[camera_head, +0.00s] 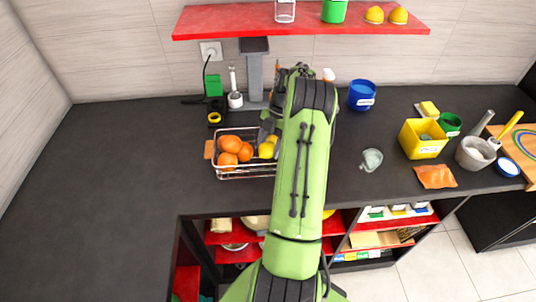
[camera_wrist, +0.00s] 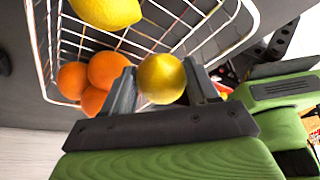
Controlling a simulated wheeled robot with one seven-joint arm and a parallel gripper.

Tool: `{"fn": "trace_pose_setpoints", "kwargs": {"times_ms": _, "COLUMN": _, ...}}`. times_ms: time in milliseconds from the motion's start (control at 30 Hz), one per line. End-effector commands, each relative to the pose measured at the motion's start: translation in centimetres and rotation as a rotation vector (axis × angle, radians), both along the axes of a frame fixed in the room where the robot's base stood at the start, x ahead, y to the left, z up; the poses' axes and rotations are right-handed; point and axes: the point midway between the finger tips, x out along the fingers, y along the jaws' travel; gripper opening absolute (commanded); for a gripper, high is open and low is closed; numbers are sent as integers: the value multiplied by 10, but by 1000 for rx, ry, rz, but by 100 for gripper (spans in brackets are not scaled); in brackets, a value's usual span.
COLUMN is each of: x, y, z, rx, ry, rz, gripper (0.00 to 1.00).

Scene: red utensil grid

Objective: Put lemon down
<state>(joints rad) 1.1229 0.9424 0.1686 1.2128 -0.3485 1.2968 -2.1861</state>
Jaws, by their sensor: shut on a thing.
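My gripper (camera_wrist: 160,82) is shut on a yellow lemon (camera_wrist: 160,78), held between its two fingers in the wrist view. The held lemon is over or within the right part of the white wire basket (camera_wrist: 42,55); its exact height is unclear. Another lemon (camera_wrist: 107,9) lies in the basket at the top of the wrist view. Several oranges (camera_wrist: 108,69) lie in the basket to the left of the gripper. In the head view, the wire basket (camera_head: 217,171) stands on the dark counter with oranges (camera_head: 229,145) and yellow fruit (camera_head: 266,151), and my arm hides its right side.
A blue pot (camera_head: 362,94) stands behind and right. A grey-green item (camera_head: 371,160) lies nearer. The red shelf (camera_head: 235,22) hangs above. The left counter is clear.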

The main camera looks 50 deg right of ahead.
Motion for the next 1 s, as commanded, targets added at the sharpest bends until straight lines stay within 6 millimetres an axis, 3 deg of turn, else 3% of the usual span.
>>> {"fn": "trace_pose_setpoints", "kwargs": {"times_ms": 200, "x": 1, "y": 1, "z": -44, "rx": 3, "ry": 2, "rz": 1, "gripper": 15}}
{"fn": "trace_pose_setpoints", "kwargs": {"times_ms": 267, "x": 1, "y": 1, "z": -49, "rx": 1, "ry": 0, "rz": 1, "gripper": 15}}
{"fn": "trace_pose_setpoints", "kwargs": {"times_ms": 300, "x": 1, "y": 1, "z": -50, "rx": 0, "ry": 0, "rz": 1, "gripper": 8}}
{"fn": "trace_pose_setpoints", "kwargs": {"times_ms": 433, "x": 0, "y": 0, "z": -50, "rx": -1, "ry": 0, "rz": 0, "gripper": 8}}
{"fn": "trace_pose_setpoints", "kwargs": {"times_ms": 467, "x": 0, "y": 0, "z": -50, "rx": 0, "ry": 0, "rz": -1, "gripper": 60}}
{"fn": "trace_pose_setpoints", "kwargs": {"times_ms": 533, "x": 0, "y": 0, "z": -50, "rx": 0, "ry": 0, "rz": -1, "gripper": 70}}
{"fn": "trace_pose_setpoints", "kwargs": {"times_ms": 833, "x": 1, "y": 0, "z": -48, "rx": -1, "ry": -1, "rz": 0, "gripper": 72}}
{"fn": "trace_pose_setpoints", "kwargs": {"times_ms": 1000, "x": 0, "y": -11, "z": -23, "rx": -4, "ry": -3, "rz": 0, "gripper": 72}}
